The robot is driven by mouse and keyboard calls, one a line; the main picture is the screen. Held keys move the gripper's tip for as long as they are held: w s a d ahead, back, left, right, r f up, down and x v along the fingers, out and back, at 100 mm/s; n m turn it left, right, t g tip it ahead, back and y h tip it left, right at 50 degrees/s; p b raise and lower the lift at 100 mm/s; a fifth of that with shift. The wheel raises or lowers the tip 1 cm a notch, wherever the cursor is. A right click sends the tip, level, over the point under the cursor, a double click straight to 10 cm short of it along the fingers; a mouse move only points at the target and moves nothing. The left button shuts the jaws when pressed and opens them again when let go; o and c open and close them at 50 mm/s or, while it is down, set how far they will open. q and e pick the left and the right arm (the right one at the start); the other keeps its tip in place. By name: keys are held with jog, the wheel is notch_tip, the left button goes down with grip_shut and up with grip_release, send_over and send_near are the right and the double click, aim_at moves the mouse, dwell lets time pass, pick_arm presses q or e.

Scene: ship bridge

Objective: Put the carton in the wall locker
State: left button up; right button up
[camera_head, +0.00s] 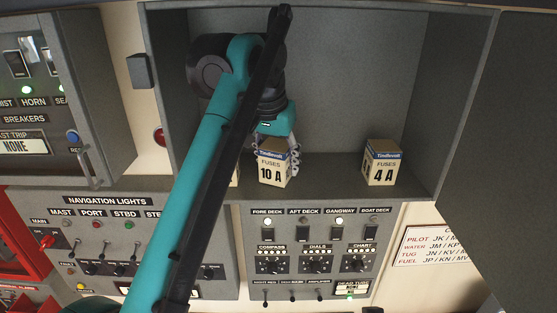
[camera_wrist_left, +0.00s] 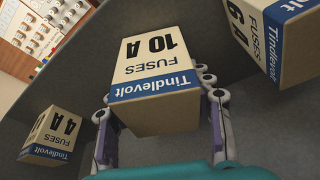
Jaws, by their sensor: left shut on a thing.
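The wall locker (camera_head: 340,60) is an open grey box on the wall. A cream carton marked "FUSES 10 A" (camera_head: 273,165), with a blue top band, is upright inside it. In the left wrist view the left gripper (camera_wrist_left: 158,105) has one finger on each side of the 10 A carton (camera_wrist_left: 155,65). I cannot tell whether the carton's base touches the locker floor. My right gripper does not show.
A "4 A" carton (camera_head: 382,165) stands in the locker at right. A "6 A" carton (camera_wrist_left: 285,40) shows in the left wrist view; my arm mostly hides it in the head view. The locker door (camera_head: 520,130) hangs open at right. Switch panels (camera_head: 310,250) lie below.

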pick_arm(q)
jog(key=shift+f, duration=0.15)
jog(key=o, duration=1.1)
jog(key=shift+f, duration=0.1)
jog(key=shift+c, duration=0.2)
jog(key=o, duration=0.4)
jog(key=shift+w, duration=0.15)
